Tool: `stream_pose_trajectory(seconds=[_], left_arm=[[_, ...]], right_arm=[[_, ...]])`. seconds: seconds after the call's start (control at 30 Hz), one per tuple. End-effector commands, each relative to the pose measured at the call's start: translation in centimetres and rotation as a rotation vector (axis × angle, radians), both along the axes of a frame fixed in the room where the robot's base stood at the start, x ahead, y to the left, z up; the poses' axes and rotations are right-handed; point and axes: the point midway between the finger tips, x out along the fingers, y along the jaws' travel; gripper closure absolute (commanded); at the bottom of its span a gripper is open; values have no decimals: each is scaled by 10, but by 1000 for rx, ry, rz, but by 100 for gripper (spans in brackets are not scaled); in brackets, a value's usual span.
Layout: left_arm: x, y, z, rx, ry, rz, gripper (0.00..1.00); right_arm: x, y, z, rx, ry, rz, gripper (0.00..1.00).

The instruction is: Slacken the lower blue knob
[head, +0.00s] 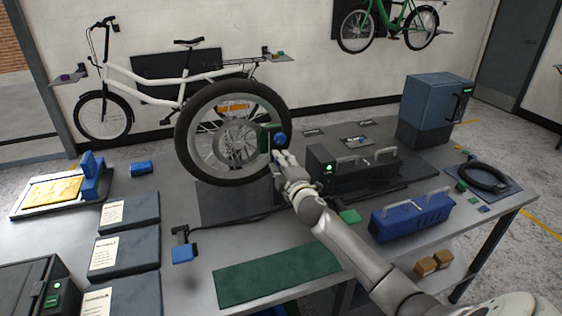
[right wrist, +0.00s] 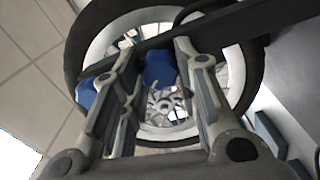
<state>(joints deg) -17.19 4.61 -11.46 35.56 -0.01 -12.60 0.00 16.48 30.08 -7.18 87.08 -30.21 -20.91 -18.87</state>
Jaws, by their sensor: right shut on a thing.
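A bicycle wheel (head: 235,135) stands upright on the bench, with a dark green block (head: 264,138) at its right side. A blue knob (head: 279,139) shows at that block, just above the fingers of my right gripper (head: 281,160). In the right wrist view, my right gripper (right wrist: 158,85) is shut on a blue knob (right wrist: 158,68), which seems to be the lower one. Another blue part (right wrist: 87,95) shows outside the left finger. The held knob is hidden by the fingers in the head view. My left gripper is not in view.
A black case (head: 318,158) with grey handles is close to the right of my right gripper. A blue toolbox (head: 408,217) and a blue cabinet (head: 435,108) stand farther right. Dark labelled boxes (head: 128,212) lie left. A green mat (head: 275,272) lies bare in front.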

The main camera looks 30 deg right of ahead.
Motion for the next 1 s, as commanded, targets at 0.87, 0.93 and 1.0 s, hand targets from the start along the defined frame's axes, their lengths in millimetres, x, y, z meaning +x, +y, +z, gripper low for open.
stream_pose_trajectory(seconds=[0.87, 0.93, 1.0], left_arm=[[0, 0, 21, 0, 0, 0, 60], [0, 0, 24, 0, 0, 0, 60], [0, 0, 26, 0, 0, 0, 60]], right_arm=[[0, -1, -1, -814, 196, -1, 95], [0, -1, -1, -877, 213, -1, 95], [0, -1, -1, -942, 227, 0, 95]])
